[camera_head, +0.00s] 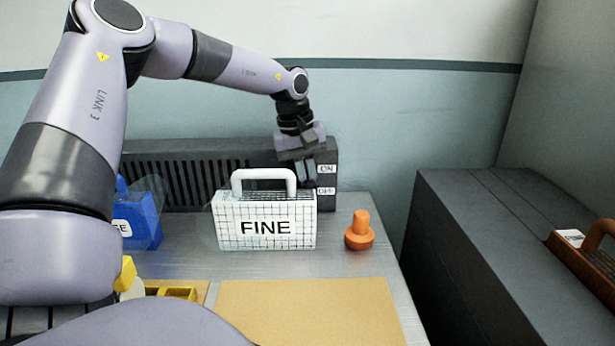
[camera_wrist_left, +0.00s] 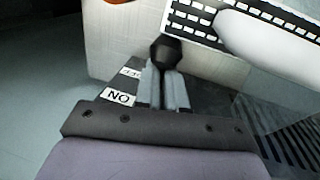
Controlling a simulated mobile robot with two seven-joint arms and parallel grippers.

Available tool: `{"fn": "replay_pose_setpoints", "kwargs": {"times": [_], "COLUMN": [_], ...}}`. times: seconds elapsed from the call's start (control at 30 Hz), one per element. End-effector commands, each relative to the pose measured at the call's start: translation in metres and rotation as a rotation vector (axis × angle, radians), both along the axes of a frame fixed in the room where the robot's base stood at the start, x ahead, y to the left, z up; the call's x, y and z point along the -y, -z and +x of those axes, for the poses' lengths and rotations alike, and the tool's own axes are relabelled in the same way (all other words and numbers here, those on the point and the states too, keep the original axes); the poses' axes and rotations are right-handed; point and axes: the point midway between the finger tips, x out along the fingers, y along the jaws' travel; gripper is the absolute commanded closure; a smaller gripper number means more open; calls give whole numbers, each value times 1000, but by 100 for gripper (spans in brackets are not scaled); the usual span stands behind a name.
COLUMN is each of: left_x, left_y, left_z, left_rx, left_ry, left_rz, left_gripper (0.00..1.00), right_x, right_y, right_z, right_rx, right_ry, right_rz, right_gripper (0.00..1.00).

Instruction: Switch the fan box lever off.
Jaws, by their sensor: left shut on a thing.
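The fan box (camera_head: 140,165) is a long dark grey box with a slotted front against the back wall. Its right end carries an ON label (camera_head: 327,169) above an OFF label (camera_head: 326,190). My left gripper (camera_head: 307,178) is at this end, just left of the labels. In the left wrist view its fingers (camera_wrist_left: 165,85) are close together on the lever, whose black knob (camera_wrist_left: 165,52) shows at the fingertips. The lever is mostly hidden by the fingers, and its exact position is unclear. My right gripper is not in view.
A white grid-patterned FINE module (camera_head: 265,228) with a handle stands in front of the fan box. A blue module (camera_head: 143,222) stands left, an orange peg (camera_head: 360,232) right. A tan mat (camera_head: 310,305) lies in front. A dark cabinet (camera_head: 480,240) stands right.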

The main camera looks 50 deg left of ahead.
Motion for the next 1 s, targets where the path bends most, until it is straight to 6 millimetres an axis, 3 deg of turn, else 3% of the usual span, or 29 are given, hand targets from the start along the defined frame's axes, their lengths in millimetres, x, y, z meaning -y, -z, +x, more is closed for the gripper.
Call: {"fn": "replay_pose_setpoints", "kwargs": {"times": [0.83,1.0], "left_x": [3,4], "left_y": [2,8], "left_z": [-2,-3], "left_rx": [-10,14], "left_ry": [2,4], "left_rz": [-7,24], "left_gripper": [100,100], "right_x": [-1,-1], "right_y": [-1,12], "right_z": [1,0], "right_rx": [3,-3], "right_ry": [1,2], "right_rz": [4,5], "right_gripper": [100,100]}}
